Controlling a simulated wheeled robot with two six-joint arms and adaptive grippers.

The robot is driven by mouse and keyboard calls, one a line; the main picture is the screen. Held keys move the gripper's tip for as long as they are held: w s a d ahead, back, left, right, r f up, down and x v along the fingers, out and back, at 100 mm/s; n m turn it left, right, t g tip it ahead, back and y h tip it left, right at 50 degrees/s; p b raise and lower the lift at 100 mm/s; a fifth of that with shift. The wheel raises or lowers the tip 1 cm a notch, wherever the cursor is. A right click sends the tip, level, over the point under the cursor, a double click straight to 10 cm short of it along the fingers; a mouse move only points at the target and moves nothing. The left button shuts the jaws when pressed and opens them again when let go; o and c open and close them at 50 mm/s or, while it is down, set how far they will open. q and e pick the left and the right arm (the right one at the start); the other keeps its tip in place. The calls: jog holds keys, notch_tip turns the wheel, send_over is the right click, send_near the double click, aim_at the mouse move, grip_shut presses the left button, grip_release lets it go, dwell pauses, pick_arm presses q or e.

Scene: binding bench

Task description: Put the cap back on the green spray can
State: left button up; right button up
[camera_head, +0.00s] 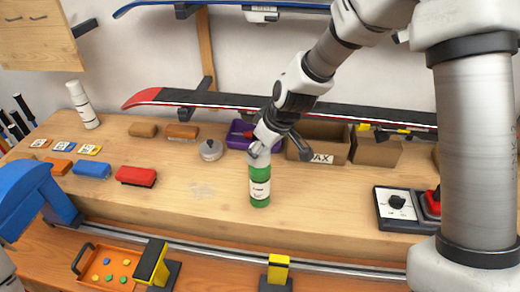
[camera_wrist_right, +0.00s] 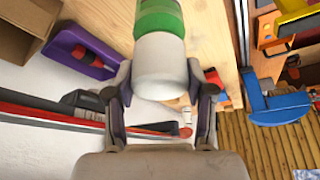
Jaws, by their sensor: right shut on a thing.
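The green spray can (camera_head: 260,186) stands upright on the wooden bench, with a pale label on its front. Its white cap (camera_head: 258,158) is at the can's top end, between the fingers of my right gripper (camera_head: 276,145). In the right wrist view the cap (camera_wrist_right: 160,68) lies between the two fingers of the gripper (camera_wrist_right: 159,80), which is shut on it. The green can (camera_wrist_right: 160,17) shows directly beyond the cap, lined up with it; I cannot tell whether the cap is fully seated. My left gripper is not in view.
Behind the can are a purple bin (camera_head: 238,136), a cardboard WAX box (camera_head: 318,143) and a red-and-black ski (camera_head: 200,99). A round tin (camera_head: 210,150) stands left of it. A switch box (camera_head: 396,205) is at right. The bench around the can's front is clear.

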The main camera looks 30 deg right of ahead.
jog(key=shift+f, duration=0.25)
dwell(0.5)
jog(key=o, duration=0.8)
jog(key=o, duration=0.3)
jog(key=shift+r, duration=0.1)
jog(key=shift+r+p, duration=2.35)
jog(key=shift+r, duration=0.65)
